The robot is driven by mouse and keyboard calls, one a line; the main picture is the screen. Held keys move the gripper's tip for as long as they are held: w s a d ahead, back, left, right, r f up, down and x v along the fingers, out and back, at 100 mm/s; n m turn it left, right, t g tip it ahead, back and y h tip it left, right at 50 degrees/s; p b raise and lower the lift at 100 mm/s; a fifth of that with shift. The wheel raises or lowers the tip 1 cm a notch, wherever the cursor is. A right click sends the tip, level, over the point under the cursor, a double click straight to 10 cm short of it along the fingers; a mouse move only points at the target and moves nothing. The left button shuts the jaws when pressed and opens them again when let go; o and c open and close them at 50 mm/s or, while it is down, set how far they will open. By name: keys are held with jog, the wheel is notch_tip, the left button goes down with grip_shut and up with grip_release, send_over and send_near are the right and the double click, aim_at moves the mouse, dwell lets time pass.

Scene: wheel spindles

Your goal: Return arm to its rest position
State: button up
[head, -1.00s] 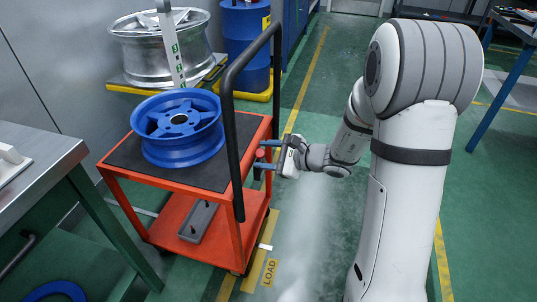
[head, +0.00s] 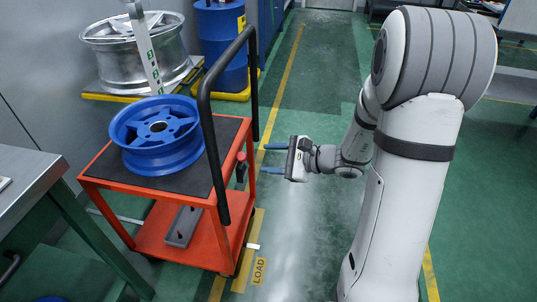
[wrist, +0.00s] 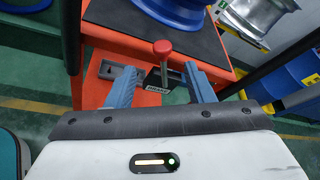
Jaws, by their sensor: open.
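My gripper (head: 272,158) is open and empty, its two blue fingers pointing left toward the orange cart (head: 215,200). It stands just right of the cart, apart from a red-knobbed lever (head: 241,166) on the cart's side. In the wrist view the gripper (wrist: 157,85) is open, with the red knob (wrist: 162,47) and its dark body showing beyond and between the fingers. A blue wheel rim (head: 157,130) lies on the cart's dark top; part of it also shows in the wrist view (wrist: 178,12).
The cart's black handle (head: 206,120) rises on its near right side. A metal wheel (head: 138,50) and a blue drum (head: 222,40) stand behind. A workbench (head: 30,195) is at the left. Green floor right of the cart, around my arm, is clear.

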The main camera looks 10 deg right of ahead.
jog(key=s+a+r+n+g+h+p, duration=0.1)
jog(key=s+r+n+g+h+p, duration=0.15)
jog(key=s+r+n+p, duration=0.4)
jog(key=s+a+r+n+g+h+p, duration=0.2)
jog(key=s+r+n+g+p, duration=0.2)
jog(key=s+r+p, duration=0.65)
jog(key=s+d+r+n+t+h+p, duration=0.1)
jog(key=d+r+n+h+p, duration=0.2)
jog(key=r, duration=0.6)
jog(key=s+d+r+n+h+p, duration=0.2)
jog(key=d+r+n+h+p, duration=0.2)
jog(key=d+r+p, duration=0.2)
notch_tip(320, 180, up, 3)
jog(key=shift+f+t+h+p, duration=0.1)
jog(key=shift+t+h+p, duration=0.25)
jog(key=shift+p, duration=0.6)
